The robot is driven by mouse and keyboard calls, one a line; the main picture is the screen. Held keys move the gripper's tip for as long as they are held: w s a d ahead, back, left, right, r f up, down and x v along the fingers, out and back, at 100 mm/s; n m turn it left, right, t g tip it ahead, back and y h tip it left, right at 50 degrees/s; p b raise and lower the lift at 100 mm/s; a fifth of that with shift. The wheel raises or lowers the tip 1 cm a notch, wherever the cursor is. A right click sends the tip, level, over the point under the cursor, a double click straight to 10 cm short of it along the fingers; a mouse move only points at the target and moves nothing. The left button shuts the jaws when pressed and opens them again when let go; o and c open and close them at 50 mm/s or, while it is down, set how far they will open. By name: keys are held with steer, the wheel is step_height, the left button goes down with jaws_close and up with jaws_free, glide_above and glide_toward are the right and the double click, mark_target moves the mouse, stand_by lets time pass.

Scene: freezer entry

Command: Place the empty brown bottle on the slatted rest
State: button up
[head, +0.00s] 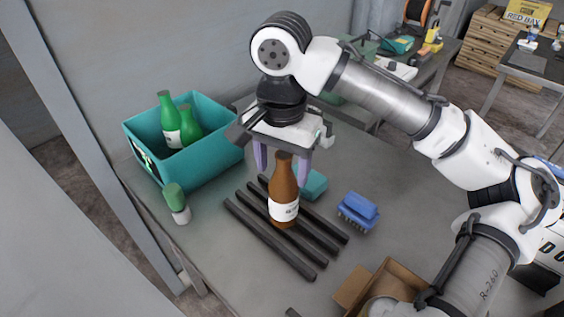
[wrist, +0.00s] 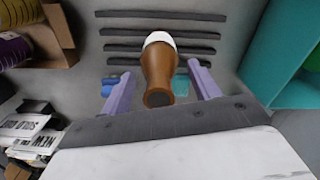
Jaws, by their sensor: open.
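The brown bottle (head: 284,195) stands upright with a white label, on or right above the dark bars of the slatted rest (head: 264,238). In the wrist view the bottle (wrist: 158,70) is seen from its neck end, with the bars of the rest (wrist: 130,47) beyond it. My gripper (head: 281,172) is above the rest, pointing down. Its two purple fingers are apart, one on each side of the bottle's neck; in the wrist view my gripper (wrist: 160,88) shows gaps between the neck and both fingers. Whether the base touches the bars is hard to tell.
A teal crate (head: 205,165) with green bottles (head: 190,126) stands left of the rest. A green-capped bottle (head: 177,203) is near the table's left edge. A blue brush (head: 358,211) and a teal block (head: 312,183) lie to the right. An open cardboard box (head: 395,280) is in front.

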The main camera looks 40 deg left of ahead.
step_height(320, 180, up, 12)
stand_by(0.6)
steer(key=shift+s, duration=0.1)
stand_by(0.4)
